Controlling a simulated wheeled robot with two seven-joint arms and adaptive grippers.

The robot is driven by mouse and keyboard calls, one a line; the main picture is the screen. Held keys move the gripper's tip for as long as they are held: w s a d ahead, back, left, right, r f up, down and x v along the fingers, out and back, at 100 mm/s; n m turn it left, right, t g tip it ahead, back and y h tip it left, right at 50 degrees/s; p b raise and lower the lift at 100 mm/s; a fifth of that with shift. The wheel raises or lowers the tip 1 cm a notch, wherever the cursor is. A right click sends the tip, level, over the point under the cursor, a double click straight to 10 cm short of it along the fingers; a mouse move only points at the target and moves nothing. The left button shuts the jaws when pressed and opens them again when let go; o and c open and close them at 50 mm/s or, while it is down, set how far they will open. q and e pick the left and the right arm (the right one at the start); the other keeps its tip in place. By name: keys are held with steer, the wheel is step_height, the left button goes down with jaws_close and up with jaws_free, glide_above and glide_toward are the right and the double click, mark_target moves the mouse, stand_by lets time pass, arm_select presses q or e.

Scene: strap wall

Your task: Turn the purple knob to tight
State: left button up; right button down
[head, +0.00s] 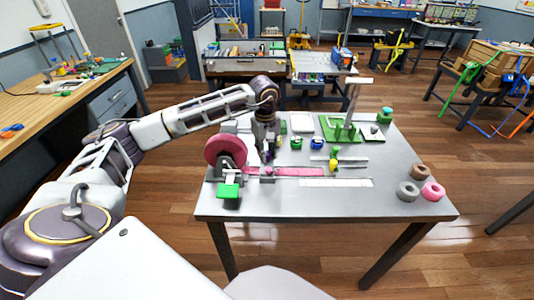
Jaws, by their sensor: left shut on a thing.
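My left gripper (267,154) reaches down over the left part of the grey table and is shut on the purple knob (268,171), which is small and mostly hidden by the fingers. The knob sits by a pink strap (300,171) that lies flat along the table. A large dark pink reel (225,151) stands just left of the gripper. I cannot make out the knob's tight mark or how far it is turned. My right gripper is not in view.
A green block (229,191) is at the table's front left. A yellow-topped fitting (334,161) stands on the rail to the right. A green stand with a tall post (352,102) is behind. Several rings, one pink (432,191), lie at the right.

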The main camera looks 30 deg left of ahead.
arm_select(q)
steer(key=shift+r, duration=0.1)
stand_by(0.5)
steer(key=o, duration=1)
steer(key=shift+o, duration=0.2)
step_height(320, 180, up, 12)
steer(key=shift+s+a, duration=0.15)
stand_by(0.5)
